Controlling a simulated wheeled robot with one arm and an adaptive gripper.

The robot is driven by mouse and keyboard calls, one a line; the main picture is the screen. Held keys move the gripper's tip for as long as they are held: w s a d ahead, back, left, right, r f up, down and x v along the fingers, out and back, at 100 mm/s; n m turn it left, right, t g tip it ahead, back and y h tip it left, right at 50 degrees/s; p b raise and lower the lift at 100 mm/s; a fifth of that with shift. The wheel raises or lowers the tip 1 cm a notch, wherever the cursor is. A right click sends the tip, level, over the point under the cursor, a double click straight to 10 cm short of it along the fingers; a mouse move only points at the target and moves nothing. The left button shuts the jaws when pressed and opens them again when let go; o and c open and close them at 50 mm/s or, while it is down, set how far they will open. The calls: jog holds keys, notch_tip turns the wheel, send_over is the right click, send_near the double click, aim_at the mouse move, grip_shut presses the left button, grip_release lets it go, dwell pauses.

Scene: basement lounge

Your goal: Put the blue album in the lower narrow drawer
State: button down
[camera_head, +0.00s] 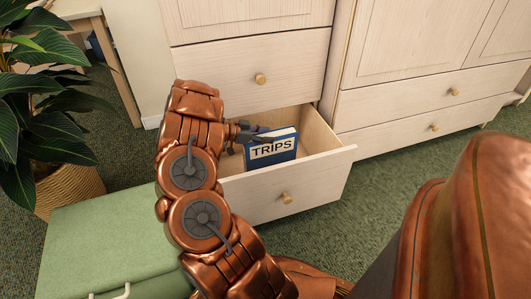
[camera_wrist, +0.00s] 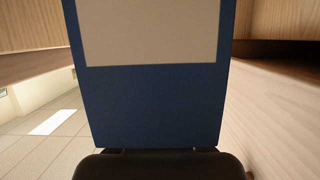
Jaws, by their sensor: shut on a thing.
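The blue album (camera_head: 283,143), with a pale label reading TRIPS, is inside the open lower narrow drawer (camera_head: 319,178). It stands roughly upright, and its lower part is hidden by the drawer front. My gripper (camera_head: 262,135) reaches into the drawer from the left and is shut on the album's upper part. In the wrist view the album (camera_wrist: 150,108) fills the middle, directly in front of my gripper (camera_wrist: 155,152). Whether the album touches the drawer floor is hidden.
A closed drawer (camera_head: 260,78) with a brass knob is just above. A wider cabinet (camera_head: 425,125) stands to the right. A green-topped box (camera_head: 105,235) sits at lower left, with a potted plant (camera_head: 45,130) behind it. Green carpet (camera_head: 385,180) lies clear right of the drawer.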

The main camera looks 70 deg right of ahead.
aim_at(266, 146)
jog(key=shift+f+b, duration=0.8)
jog(key=shift+f, duration=1.85)
jog(key=c, duration=0.6)
grip_release()
jog(key=shift+f, duration=0.15)
jog(key=shift+o, duration=0.2)
jog(key=shift+w+a+r, duration=0.1)
jog(key=shift+r, duration=0.15)
jog(key=p+v, duration=0.2)
jog(key=v, duration=0.5)
jog(key=shift+r+p, duration=0.15)
jog(key=shift+p, duration=0.15)
